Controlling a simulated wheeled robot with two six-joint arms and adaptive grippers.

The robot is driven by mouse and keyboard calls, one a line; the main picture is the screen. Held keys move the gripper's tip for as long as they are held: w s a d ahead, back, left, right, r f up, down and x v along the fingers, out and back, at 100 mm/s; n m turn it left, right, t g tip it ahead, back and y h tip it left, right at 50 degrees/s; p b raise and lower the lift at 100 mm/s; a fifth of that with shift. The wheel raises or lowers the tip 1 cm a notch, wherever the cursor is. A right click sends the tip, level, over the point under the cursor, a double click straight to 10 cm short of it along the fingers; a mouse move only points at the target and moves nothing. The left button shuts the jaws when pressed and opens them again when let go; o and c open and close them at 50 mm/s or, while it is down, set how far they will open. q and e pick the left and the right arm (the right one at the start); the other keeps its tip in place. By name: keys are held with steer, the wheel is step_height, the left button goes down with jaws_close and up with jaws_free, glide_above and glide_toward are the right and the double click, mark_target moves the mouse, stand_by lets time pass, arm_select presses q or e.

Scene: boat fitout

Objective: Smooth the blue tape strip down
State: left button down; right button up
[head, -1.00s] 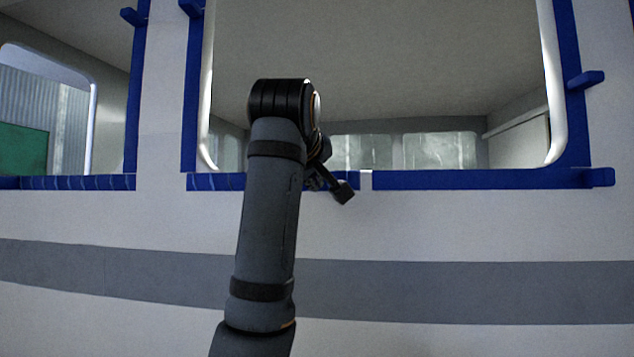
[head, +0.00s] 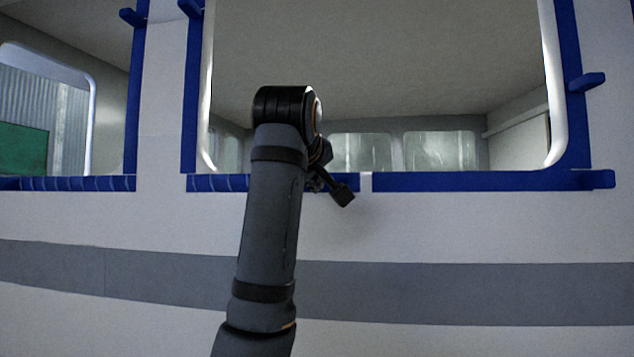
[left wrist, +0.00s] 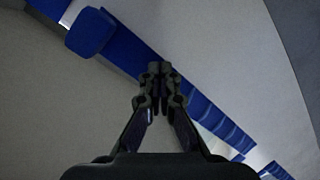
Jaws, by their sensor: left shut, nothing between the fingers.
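The blue tape (head: 480,181) runs along the lower edge of the large window. Its left part (head: 217,183) shows several light creases, while the long right part looks flat. A short pale gap separates the tape just right of my gripper. My left gripper (head: 316,182) is at the tape's height, partly hidden behind my own wrist. In the left wrist view its fingers (left wrist: 160,69) are shut and empty, with the tips over or against the blue band (left wrist: 205,110). I cannot tell if they touch it. My right gripper is not in view.
Blue tape also edges the window's sides, with tabs sticking out at the right (head: 587,80) and lower right corner (head: 603,178). Another taped window (head: 45,120) is at the left. The white wall with a grey stripe (head: 460,292) below is clear.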

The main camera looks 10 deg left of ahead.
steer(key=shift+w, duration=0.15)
arm_select(q)
steer(key=a, duration=0.3)
steer(key=shift+a, duration=0.35)
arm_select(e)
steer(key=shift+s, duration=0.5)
arm_select(q)
steer(key=shift+a, duration=0.1)
steer(key=a, duration=0.7)
steer(key=shift+a+p, duration=0.15)
steer(key=shift+p, duration=0.25)
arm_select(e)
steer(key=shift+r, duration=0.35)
